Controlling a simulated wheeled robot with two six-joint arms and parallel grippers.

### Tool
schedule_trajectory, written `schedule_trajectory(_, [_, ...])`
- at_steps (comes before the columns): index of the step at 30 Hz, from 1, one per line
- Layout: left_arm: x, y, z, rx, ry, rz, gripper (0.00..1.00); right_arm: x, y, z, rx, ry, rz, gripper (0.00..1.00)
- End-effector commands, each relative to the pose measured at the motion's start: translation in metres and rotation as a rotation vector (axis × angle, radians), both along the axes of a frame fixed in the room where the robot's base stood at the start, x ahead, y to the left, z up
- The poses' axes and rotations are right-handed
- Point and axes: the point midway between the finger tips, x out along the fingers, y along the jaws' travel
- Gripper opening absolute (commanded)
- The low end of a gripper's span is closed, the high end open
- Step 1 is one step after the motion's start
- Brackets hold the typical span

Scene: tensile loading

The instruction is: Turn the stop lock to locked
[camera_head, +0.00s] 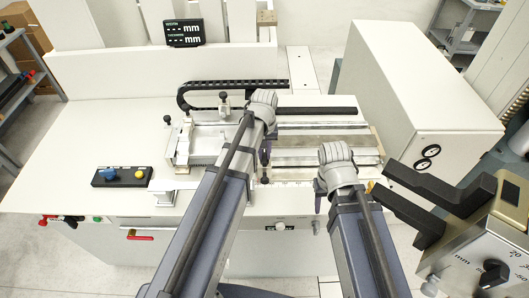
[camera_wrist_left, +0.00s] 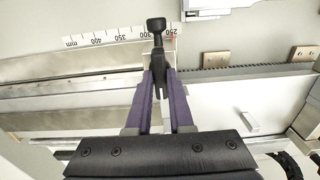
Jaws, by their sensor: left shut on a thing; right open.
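The stop lock (camera_wrist_left: 157,38) shows in the left wrist view as a black handle with a knob at its far end. In the head view my left gripper (camera_head: 265,160) points down at the machine's rail area, and the stop lock is too small and covered to make out. My right gripper (camera_head: 319,193) is open, partly hidden by its own wrist, above the front edge of the machine.
A black panel with blue and yellow buttons (camera_head: 122,177) lies at the left. A millimetre display (camera_head: 184,32) stands at the back. A white cabinet (camera_head: 425,105) stands at the right, with a control box (camera_head: 490,250) in front of it.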

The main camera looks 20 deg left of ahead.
Motion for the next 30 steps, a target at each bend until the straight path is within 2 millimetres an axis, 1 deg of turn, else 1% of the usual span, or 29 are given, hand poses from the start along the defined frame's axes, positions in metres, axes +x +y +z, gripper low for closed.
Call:
schedule_trajectory(5, [0.0000,0.0000,0.0000,0.000,0.000,-0.048,0.00,0.0000,0.0000,0.0000,0.000,0.000,0.000,0.50])
schedule_trajectory(11, [0.0000,0.0000,-0.0001,0.000,0.000,-0.180,0.00,0.0000,0.0000,-0.0001,0.000,0.000,0.000,0.50])
schedule_trajectory(30, [0.0000,0.0000,-0.0001,0.000,0.000,-0.784,0.00,0.0000,0.0000,-0.0001,0.000,0.000,0.000,0.50])
